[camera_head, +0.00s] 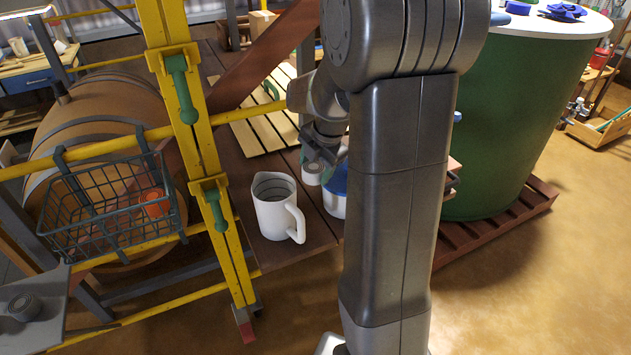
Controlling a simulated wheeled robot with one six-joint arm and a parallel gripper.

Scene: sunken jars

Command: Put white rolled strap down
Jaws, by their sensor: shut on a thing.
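My gripper (319,160) is near the middle of the view, beside my upright dark arm column. It is shut on the white rolled strap (312,175), a small pale roll that shows just below the fingers. The strap is above the brown plank surface (315,225), behind and to the right of the white jug (272,215). A white container with blue (335,203) is close to its right, partly hidden by my arm. I cannot tell whether the strap touches anything below it.
A yellow ladder-like frame (205,165) with green clamps stands left of the jug. A wire basket (105,215) holding something orange hangs there. A grey roll (25,307) lies on a grey shelf at lower left. A large green drum (510,120) stands right on a pallet. Floor is clear at lower right.

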